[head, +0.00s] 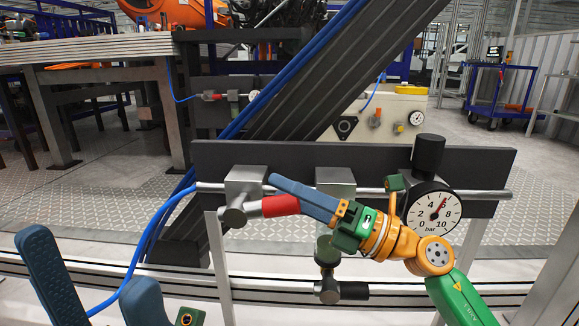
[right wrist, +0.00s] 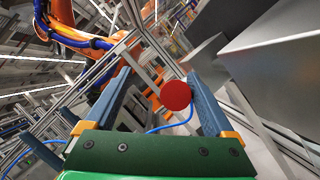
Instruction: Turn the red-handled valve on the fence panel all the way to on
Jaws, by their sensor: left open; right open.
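The red valve handle (head: 281,205) sticks out to the right from a grey valve body (head: 240,198) on the dark fence panel (head: 380,160). It lies roughly along the pipe. My right gripper (head: 290,196) is open at the handle, with its blue fingers reaching from the right; one finger shows just above the red grip. In the right wrist view the handle's round red end (right wrist: 175,95) sits between the two fingers, close to the right one. I cannot tell whether they touch. My left gripper (head: 88,262) is open and empty at the lower left, away from the panel.
A pressure gauge (head: 433,211) sits on the panel's right, close to my right wrist. A dark green-handled fitting (head: 327,252) hangs below the panel. A blue hose (head: 150,235) runs from the pipe's left end. Dark diagonal beams (head: 330,70) stand behind.

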